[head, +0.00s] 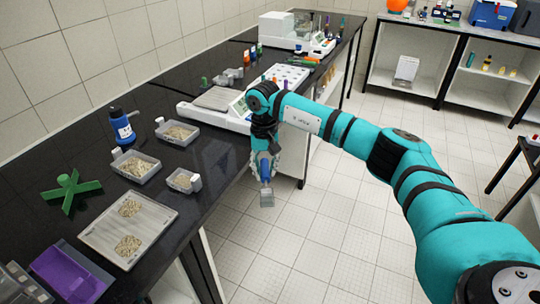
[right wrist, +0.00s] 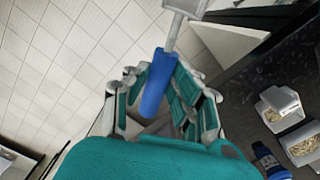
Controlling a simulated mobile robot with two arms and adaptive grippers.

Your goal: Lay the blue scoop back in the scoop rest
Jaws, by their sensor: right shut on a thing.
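My right gripper (head: 264,163) is shut on the blue scoop and holds it in the air, past the front edge of the black bench. The scoop's grey pan (head: 267,198) hangs down below the fingers in the head view. In the right wrist view the blue handle (right wrist: 156,88) lies between the teal fingers, and the pan (right wrist: 186,5) is at the top edge, partly cut off. A green cross-shaped piece (head: 70,189) lies on the bench at the left; I cannot tell if it is the scoop rest. My left gripper is not in view.
On the bench (head: 190,216) stand several trays of grains, including a wide flat tray (head: 97,229), a blue-and-black bottle (head: 123,128), a purple item (head: 65,268) and a white balance (head: 216,108). The bench beside the flat tray's right is clear. Open floor (head: 325,225) lies below the scoop.

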